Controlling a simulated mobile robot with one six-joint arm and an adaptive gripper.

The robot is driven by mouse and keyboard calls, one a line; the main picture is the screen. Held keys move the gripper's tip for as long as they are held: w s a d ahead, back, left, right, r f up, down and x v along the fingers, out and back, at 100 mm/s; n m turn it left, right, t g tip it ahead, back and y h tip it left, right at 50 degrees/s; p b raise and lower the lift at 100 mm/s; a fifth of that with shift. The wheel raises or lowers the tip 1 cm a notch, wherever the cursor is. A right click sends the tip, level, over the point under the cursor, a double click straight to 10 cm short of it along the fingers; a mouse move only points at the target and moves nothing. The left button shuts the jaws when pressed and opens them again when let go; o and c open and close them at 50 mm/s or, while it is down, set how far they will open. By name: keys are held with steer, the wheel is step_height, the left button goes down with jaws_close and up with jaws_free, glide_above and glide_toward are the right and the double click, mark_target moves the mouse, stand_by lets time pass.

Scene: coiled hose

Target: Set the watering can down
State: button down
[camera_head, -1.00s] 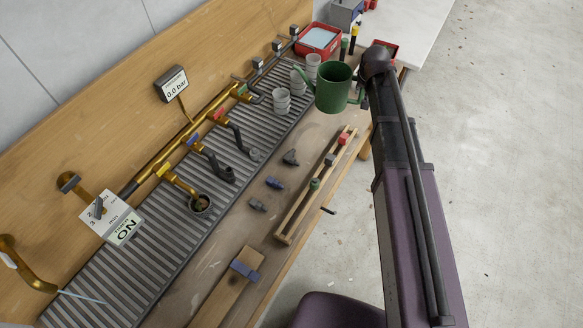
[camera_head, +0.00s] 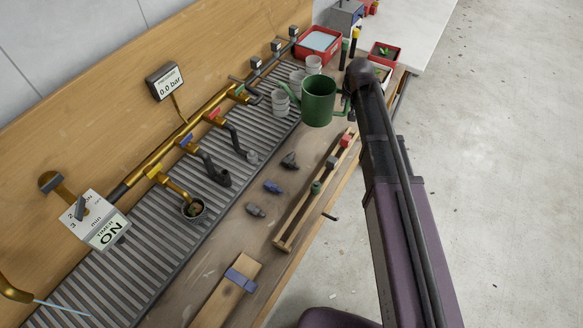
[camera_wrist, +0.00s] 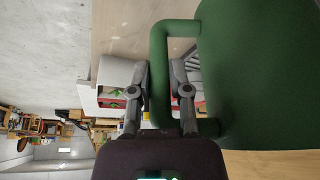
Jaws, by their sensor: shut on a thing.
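The green watering can (camera_head: 319,102) is upright at the far end of the workbench, beside the white cups. Its spout points left and its handle faces right. Whether its base touches the bench or hangs just above it, I cannot tell. In the wrist view the can's body (camera_wrist: 250,75) fills the right side. My gripper (camera_wrist: 160,82) is shut on the upright bar of the can's handle, with a finger on each side. In the head view the fingers are mostly hidden by my arm.
White cups (camera_head: 280,103) stand close to the can's left on the slatted drain (camera_head: 150,232). A red tray (camera_head: 319,42) and a red-rimmed plant box (camera_head: 384,52) lie beyond. A wooden rail (camera_head: 295,217) with small blocks runs nearer.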

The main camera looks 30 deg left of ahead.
mark_target(346, 114)
steer(key=shift+f, duration=0.1)
step_height(346, 114, down, 6)
steer(key=b, duration=0.6)
steer(key=shift+f, duration=0.1)
stand_by(0.4)
steer(key=shift+f+b, duration=1.85)
steer(key=shift+b, duration=0.15)
steer(key=shift+f, duration=0.15)
steer(key=c, duration=0.6)
jaws_free()
steer(key=shift+r, duration=0.25)
steer(key=p+v, duration=1.1)
steer(key=v, duration=0.1)
